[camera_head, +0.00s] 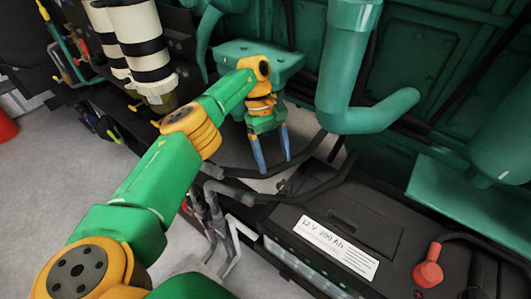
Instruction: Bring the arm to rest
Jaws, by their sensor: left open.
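My left arm (145,185), green with yellow joints, comes in from the lower left and reaches to the upper middle of the head view. My left gripper (271,150) is at its end, pointing down with two blue fingers. The fingers are apart and nothing shows between them. The gripper is in front of a green bracket of the genset and above dark hoses. My right gripper is not in view.
A black battery (350,225) with a white label and a red terminal cap (428,272) stands at the lower right. Thick green pipes (345,70) rise right of the gripper. Striped cylinders (140,40) are at upper left. Grey floor (60,165) is open at left.

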